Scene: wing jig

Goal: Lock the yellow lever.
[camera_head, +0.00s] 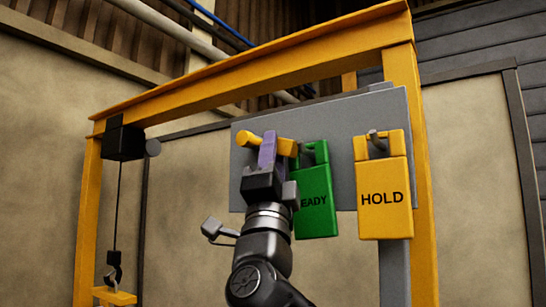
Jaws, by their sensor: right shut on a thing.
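The yellow lever (246,139) is in front of the grey panel (340,115), at its left part. It lies close to level, its right end (288,147) a little lower. My right gripper (267,150) comes up from below and is shut on the lever's middle, with lever showing on both sides of the fingers. The gripper hides the middle of the lever and whatever lies behind it. My left gripper is not in view.
A green tag (315,195), its lettering partly covered, hangs just right of my gripper. A yellow HOLD tag (383,185) hangs further right. A yellow frame (250,72) surrounds the panel. A black box (123,143) with a cable and hook (114,270) hangs at left.

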